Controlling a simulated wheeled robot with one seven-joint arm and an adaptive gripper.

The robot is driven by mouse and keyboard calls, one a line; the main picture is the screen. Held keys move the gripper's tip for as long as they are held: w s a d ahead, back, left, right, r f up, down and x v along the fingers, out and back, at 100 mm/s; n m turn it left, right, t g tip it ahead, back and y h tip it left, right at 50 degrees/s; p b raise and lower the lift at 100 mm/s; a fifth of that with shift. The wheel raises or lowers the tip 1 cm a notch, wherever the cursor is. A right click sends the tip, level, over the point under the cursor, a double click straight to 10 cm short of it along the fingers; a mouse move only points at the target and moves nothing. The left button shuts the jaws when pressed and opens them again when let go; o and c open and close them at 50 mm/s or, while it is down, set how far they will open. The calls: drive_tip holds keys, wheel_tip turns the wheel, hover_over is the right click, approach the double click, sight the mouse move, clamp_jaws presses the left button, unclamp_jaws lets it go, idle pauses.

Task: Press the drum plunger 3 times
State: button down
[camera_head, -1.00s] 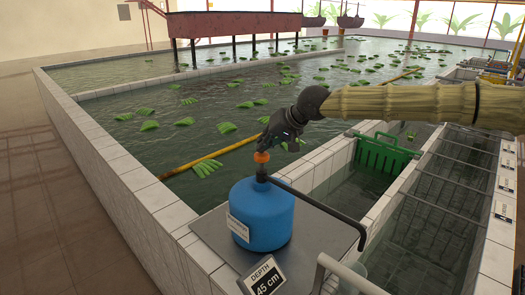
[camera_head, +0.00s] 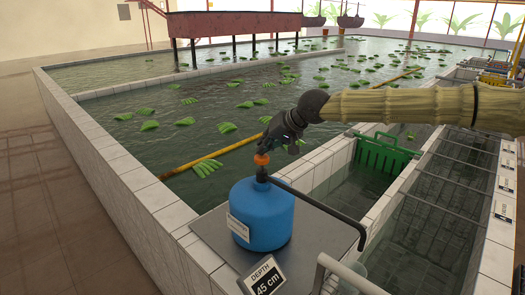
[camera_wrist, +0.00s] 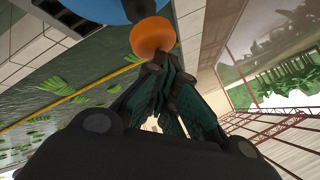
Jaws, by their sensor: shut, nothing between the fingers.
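The blue drum (camera_head: 262,213) stands upright on a grey metal plate (camera_head: 212,232) at the pool corner. Its orange plunger knob (camera_head: 262,159) sits on top, above a dark stem with a long black spout reaching right. My gripper (camera_head: 268,148) is shut and empty, its fingertips pointing down at the top of the knob. In the wrist view the shut fingertips (camera_wrist: 158,62) are at the orange knob (camera_wrist: 152,36), touching or nearly so; I cannot tell which. Part of the blue drum (camera_wrist: 95,8) shows behind the knob.
A depth sign (camera_head: 266,279) and a metal rail stand in front of the drum. A yellow pole (camera_head: 215,157) floats behind, among green banana bunches (camera_head: 206,168). Open water lies left of the drum.

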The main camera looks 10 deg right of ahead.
drive_tip(key=shift+f, duration=0.6)
idle(0.4)
drive_tip(key=shift+r+p, duration=1.45)
drive_tip(key=shift+p, duration=0.4)
wheel_tip(320, 180, up, 4)
drive_tip(key=p, duration=0.4)
drive_tip(key=shift+w+p, duration=0.1)
drive_tip(key=shift+p, duration=0.3)
drive_tip(key=shift+r, duration=1.05)
